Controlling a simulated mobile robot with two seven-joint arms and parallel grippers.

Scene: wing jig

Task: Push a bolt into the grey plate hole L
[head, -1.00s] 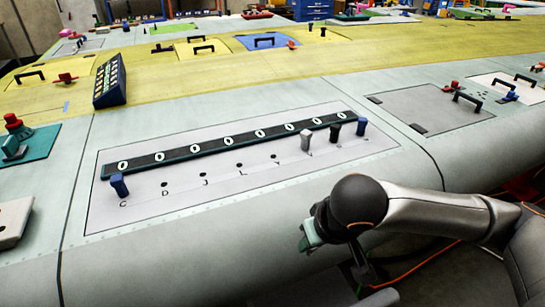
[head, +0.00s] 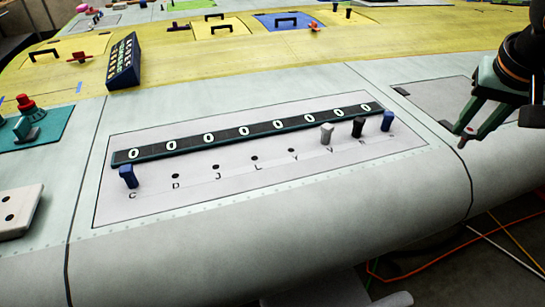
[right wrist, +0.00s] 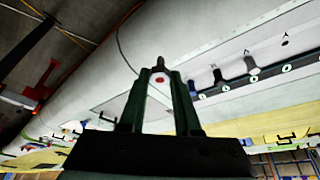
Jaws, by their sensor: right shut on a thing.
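The grey plate (head: 235,195) lies on the wing with a row of lettered holes. A blue bolt (head: 127,176) stands upright at C. A grey bolt (head: 327,134), a black bolt (head: 358,127) and another blue bolt (head: 387,120) stand at the right end of the row. My right gripper (head: 464,138) is right of the plate, raised and apart from these bolts. It is shut on a small red-marked thing (right wrist: 160,79), mostly hidden by the fingers. My left gripper is out of view.
A dark strip with white ring marks (head: 240,138) runs behind the holes. A dark labelled box (head: 123,61) stands behind it on the left. A teal pad (head: 45,135) with a red knob is at the left. The wing's front edge curves down.

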